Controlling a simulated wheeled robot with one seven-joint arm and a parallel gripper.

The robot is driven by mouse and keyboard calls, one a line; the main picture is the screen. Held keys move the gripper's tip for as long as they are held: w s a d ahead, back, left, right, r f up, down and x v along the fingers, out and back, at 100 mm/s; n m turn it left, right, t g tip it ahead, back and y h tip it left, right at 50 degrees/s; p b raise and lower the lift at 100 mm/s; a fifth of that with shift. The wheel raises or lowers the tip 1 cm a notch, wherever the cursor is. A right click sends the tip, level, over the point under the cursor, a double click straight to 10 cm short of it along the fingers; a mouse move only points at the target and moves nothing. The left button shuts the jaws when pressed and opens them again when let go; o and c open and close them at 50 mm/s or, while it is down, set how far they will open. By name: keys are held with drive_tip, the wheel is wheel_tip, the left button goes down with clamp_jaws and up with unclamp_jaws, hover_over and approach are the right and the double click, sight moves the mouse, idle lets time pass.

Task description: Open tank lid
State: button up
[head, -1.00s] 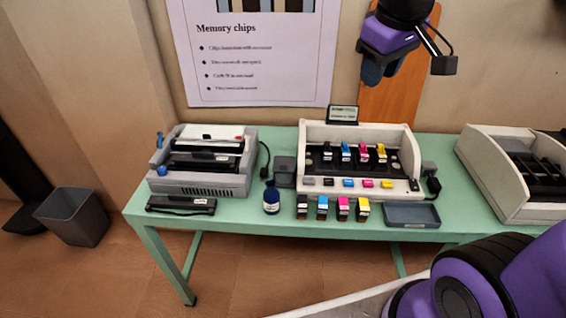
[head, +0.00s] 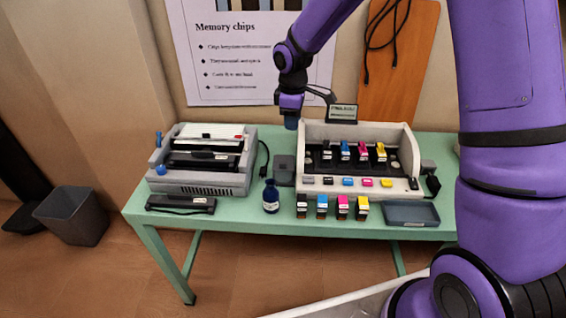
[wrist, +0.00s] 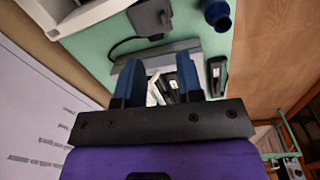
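A cream printer (head: 407,137) stands on the green table, with coloured cartridges (head: 362,152) inside it and a row of small coloured caps (head: 347,182) along its front. I cannot tell which part is the tank lid. My gripper (head: 291,123) is above the table's back, near the printer's upper left corner, and touches nothing I can see. In the wrist view my gripper (wrist: 159,72) has its two blue fingers apart and nothing held. A corner of the printer (wrist: 75,12) shows at that view's upper left.
A grey machine (head: 190,185) stands at left, and a dark box (head: 285,165) lies between it and the printer. A blue bottle (head: 270,197), several loose cartridges (head: 322,206) and a grey tray (head: 412,214) line the front. A small sign (head: 342,112) stands behind the printer.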

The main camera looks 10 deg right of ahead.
drive_tip(key=n, duration=0.2)
approach(283, 164)
drive_tip(key=shift+g, duration=0.3)
drive_tip(key=f, duration=0.9)
drive_tip(key=shift+w+d+f, duration=0.15)
drive_tip(key=shift+w+f, duration=0.05)
drive_tip(key=shift+w, duration=0.15)
clamp_jaws()
